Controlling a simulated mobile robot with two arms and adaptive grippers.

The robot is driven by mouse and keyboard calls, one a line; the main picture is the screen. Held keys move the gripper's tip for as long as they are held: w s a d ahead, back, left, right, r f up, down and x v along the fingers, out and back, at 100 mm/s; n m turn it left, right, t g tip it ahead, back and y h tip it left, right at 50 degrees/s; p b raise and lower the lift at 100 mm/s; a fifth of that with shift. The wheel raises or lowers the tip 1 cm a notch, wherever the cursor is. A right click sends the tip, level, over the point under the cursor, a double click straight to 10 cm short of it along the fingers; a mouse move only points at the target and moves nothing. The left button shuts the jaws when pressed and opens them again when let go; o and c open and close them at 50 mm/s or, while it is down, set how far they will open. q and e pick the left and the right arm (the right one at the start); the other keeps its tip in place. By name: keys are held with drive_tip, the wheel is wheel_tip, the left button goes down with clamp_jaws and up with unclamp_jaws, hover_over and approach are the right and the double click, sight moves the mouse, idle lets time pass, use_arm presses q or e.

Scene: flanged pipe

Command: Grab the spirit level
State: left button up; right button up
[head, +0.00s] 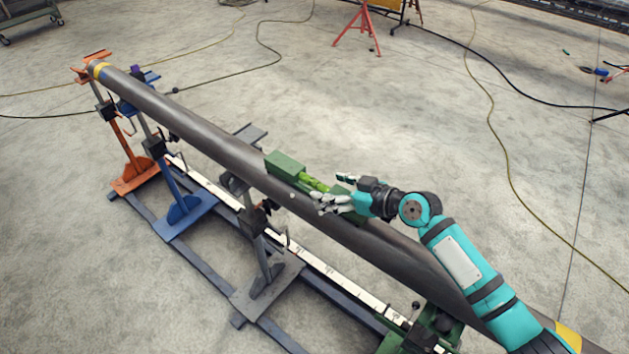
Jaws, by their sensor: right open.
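The spirit level is a green block (285,164) with a bright green middle part, lying along the top of the long dark steel pipe (205,130). My right gripper (334,190) is at the level's near right end, with its pale fingers open and spread to either side of it. The fingers and palm hide part of that end. I cannot tell whether the fingers touch the level. My left gripper is not in view.
The pipe rests on orange (127,150), blue (180,200) and grey (265,265) stands over a rail with a measuring strip (330,268). Cables cross the concrete floor. A red tripod stand (362,30) is at the back. Floor right of the pipe is mostly clear.

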drive_tip(key=shift+d, duration=0.1)
drive_tip(key=shift+c, duration=0.6)
drive_tip(key=c, duration=1.4)
drive_tip(key=shift+r, duration=0.1)
